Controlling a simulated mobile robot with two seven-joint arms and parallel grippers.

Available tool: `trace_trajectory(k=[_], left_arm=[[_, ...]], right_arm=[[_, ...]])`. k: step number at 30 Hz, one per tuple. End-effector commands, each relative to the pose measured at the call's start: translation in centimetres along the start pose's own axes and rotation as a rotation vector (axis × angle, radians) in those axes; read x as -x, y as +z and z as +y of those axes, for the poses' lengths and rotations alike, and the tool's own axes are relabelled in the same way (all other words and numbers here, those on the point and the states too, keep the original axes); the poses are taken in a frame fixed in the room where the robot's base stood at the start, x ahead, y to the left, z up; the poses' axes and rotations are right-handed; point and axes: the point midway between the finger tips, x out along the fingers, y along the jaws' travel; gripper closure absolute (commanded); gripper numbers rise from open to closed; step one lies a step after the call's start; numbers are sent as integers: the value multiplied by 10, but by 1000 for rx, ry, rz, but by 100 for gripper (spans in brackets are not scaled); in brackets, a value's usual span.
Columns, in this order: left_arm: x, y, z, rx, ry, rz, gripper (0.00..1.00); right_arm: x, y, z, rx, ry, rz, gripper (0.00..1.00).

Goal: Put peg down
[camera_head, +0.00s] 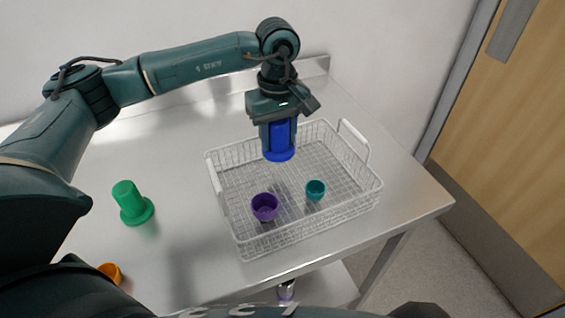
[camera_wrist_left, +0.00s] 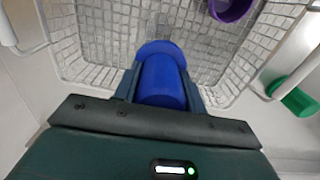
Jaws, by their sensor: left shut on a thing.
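A blue peg (camera_head: 279,152) with a wide round flange at its lower end is held upright in my left gripper (camera_head: 279,135). The gripper is over the back part of a white wire basket (camera_head: 248,245). The peg also shows between the fingers in the left wrist view (camera_wrist_left: 162,80), with basket mesh (camera_wrist_left: 110,40) beyond it. I cannot tell whether the flange touches the basket floor; it looks raised above it. My right gripper is not in view.
A purple cup (camera_head: 265,207) and a teal cup (camera_head: 315,190) are in the basket's front part. A green flanged peg (camera_head: 130,202) stands on the metal table (camera_head: 190,185) left of the basket. An orange cup (camera_head: 110,272) is at the front left. The basket has raised white handles (camera_head: 353,132).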

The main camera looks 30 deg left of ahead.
Motion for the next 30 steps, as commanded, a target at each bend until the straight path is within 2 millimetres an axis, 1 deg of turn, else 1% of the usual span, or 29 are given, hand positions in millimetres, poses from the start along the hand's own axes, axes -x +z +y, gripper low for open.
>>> trace_trajectory(k=[1, 3, 8, 15, 17, 23, 27, 28, 30], left_arm=[[-8, 0, -1, 0, -3, -2, 82], [-18, 0, 0, 0, -1, -1, 82], [-30, 0, 0, 0, 1, -1, 82], [-61, 0, 0, 1, -1, -1, 82], [-64, 0, 0, 0, 0, 0, 82], [-64, 0, 0, 0, 2, 0, 82], [-70, 0, 0, 0, 1, 0, 82], [-68, 0, 0, 0, 1, 0, 57], [-67, 0, 0, 0, 1, 0, 51]], right_arm=[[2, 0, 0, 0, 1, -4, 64], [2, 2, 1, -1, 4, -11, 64], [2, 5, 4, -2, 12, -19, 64], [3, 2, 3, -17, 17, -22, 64], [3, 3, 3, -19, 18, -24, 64], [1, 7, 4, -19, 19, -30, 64], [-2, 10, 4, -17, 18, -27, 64], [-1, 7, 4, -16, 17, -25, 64], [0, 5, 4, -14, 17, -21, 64]])
